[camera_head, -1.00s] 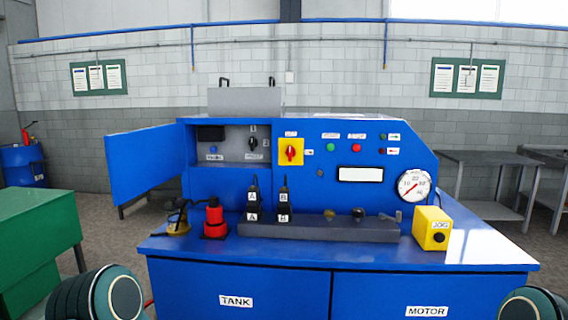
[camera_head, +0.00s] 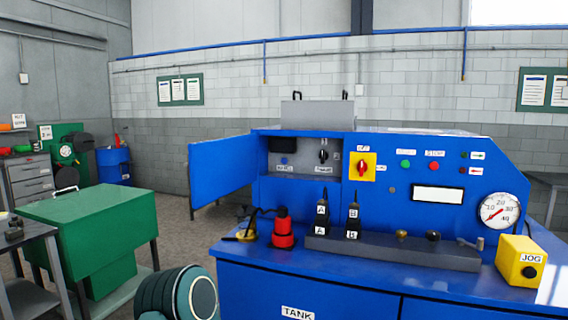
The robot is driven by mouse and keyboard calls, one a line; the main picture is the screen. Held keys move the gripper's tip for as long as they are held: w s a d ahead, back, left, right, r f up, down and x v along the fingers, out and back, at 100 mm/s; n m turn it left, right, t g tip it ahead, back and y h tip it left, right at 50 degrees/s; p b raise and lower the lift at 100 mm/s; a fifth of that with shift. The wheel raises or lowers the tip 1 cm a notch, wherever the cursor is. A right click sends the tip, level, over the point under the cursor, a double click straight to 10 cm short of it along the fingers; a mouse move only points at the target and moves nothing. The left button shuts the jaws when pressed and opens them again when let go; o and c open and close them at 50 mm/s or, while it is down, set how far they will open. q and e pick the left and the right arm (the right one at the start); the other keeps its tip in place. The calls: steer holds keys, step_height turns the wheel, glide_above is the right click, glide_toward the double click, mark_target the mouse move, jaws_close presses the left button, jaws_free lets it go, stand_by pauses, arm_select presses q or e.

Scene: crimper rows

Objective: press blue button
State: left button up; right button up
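A small blue button (camera_head: 284,161) sits on the grey panel inside the open compartment at the left of the blue machine (camera_head: 450,160), above a white label. A dark rotary switch (camera_head: 323,155) is to its right on the same panel. The blue compartment door (camera_head: 223,172) stands swung open to the left. A green and dark round part of my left arm shows at the bottom left of centre. Neither gripper is in view.
A red and yellow rotary switch (camera_head: 362,167), a green button (camera_head: 405,164) and a red button (camera_head: 435,166) are on the machine front. A yellow JOG box (camera_head: 521,261) stands at the right. A green cabinet (camera_head: 98,235) is at the left, with open floor between it and the machine.

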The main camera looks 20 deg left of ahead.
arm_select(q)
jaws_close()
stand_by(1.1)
